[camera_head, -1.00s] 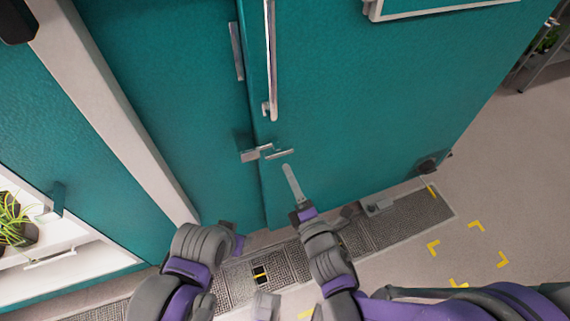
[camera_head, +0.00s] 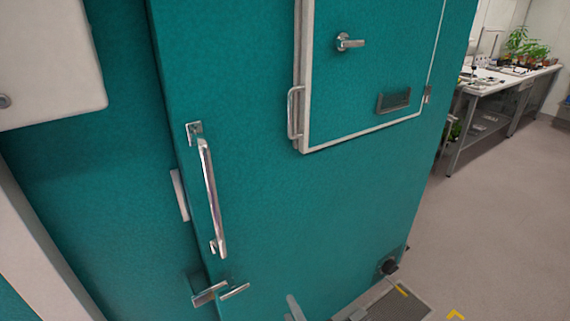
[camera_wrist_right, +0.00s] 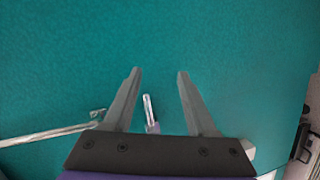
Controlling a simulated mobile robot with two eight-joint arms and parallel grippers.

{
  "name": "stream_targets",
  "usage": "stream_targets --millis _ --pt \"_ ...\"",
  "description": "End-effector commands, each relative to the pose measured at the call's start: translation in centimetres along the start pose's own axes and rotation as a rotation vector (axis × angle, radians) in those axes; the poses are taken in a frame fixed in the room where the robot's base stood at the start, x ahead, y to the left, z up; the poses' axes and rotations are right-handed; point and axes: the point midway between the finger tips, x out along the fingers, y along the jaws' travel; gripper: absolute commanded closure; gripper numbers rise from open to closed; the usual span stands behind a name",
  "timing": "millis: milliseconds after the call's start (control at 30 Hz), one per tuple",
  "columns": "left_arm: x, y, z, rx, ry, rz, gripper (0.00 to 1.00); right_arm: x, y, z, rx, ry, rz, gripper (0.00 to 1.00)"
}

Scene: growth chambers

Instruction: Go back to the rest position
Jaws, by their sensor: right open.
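My right gripper (camera_wrist_right: 159,72) is open and empty in the right wrist view, its two fingers apart in front of a teal surface. In the head view only a grey finger of the right gripper (camera_head: 293,308) shows at the bottom edge, in front of the teal door (camera_head: 270,210). The door carries a long vertical metal handle (camera_head: 209,195) and a small metal latch (camera_head: 222,292) below it. In the right wrist view a metal bar (camera_wrist_right: 150,110) shows between the fingers. My left gripper is out of view.
A white-framed hatch (camera_head: 375,70) with its own handle is set in the door. A white panel (camera_head: 45,60) is at the upper left. A bench (camera_head: 495,85) with plants stands at the far right. The floor (camera_head: 500,220) right of the door is clear.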

Motion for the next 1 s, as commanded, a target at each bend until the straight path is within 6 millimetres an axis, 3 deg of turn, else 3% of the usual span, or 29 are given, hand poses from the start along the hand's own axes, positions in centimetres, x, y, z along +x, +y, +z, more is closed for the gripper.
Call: stream_targets --millis 33,133,200,333,467,667,1000 --pt "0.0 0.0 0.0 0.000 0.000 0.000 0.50 -1.0 -0.1 2.7 0.127 -0.085 -0.056 0.43" --pt "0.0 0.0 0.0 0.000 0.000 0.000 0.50 -3.4 -1.1 7.0 0.411 -0.259 -0.164 0.43" --pt "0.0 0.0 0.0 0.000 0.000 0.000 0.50 -5.7 -2.0 9.3 0.607 -0.380 -0.225 0.43" --pt "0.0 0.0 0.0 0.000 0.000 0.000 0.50 -10.2 -3.9 11.7 0.926 -0.581 -0.307 0.43" --pt "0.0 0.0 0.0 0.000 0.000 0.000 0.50 -14.3 -5.5 12.3 1.177 -0.747 -0.359 0.43" --pt "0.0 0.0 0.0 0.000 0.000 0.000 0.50 -20.1 -7.4 11.5 1.497 -0.973 -0.415 0.43" --pt "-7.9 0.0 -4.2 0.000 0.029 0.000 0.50 -21.4 1.3 10.1 1.499 -0.949 -0.395 0.43"
